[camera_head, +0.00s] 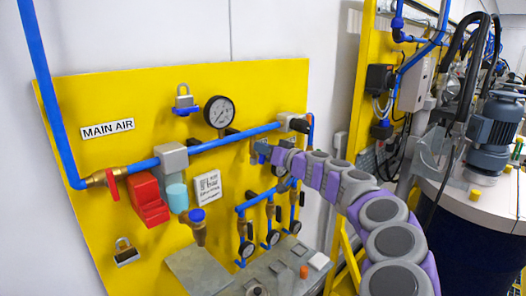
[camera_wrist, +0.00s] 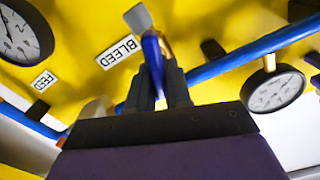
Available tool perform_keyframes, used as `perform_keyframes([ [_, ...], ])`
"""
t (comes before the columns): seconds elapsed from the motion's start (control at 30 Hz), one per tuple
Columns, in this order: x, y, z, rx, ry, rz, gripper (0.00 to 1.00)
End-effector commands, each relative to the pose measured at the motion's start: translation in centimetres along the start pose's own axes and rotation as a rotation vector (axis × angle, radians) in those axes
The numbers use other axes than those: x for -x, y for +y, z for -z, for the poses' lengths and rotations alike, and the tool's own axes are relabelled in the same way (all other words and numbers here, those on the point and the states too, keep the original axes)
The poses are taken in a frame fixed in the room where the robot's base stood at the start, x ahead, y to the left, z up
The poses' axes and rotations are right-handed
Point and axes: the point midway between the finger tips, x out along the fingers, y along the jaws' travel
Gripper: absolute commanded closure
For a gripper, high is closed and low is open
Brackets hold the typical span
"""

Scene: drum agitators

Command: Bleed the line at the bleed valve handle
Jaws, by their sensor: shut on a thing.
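The bleed valve handle (camera_wrist: 152,55) is a slim blue lever beside a label that reads BLEED (camera_wrist: 118,52) in the wrist view. A pale grey block (camera_wrist: 138,18) sits at its far end. My gripper (camera_wrist: 160,82) is shut on the handle, with one dark finger on each side of it and the lower part of the lever between them. In the head view my gripper (camera_head: 264,151) reaches the right part of the yellow panel (camera_head: 120,90), below the blue pipe. The handle cannot be made out there behind the gripper.
A blue pipe (camera_wrist: 220,66) passes close behind my fingers. A gauge (camera_wrist: 273,92) hangs to the right and a larger gauge (camera_wrist: 22,35) sits at left. In the head view, small gauges and valves (camera_head: 272,237) lie below my arm. A drum with a motor (camera_head: 494,122) stands at right.

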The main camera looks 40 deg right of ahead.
Motion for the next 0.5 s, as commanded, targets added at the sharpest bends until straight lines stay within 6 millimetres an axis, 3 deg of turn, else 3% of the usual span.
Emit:
perform_keyframes([
  [0.5,0.04,0.96,-0.28,-0.493,-0.001,-0.001,1.0],
])
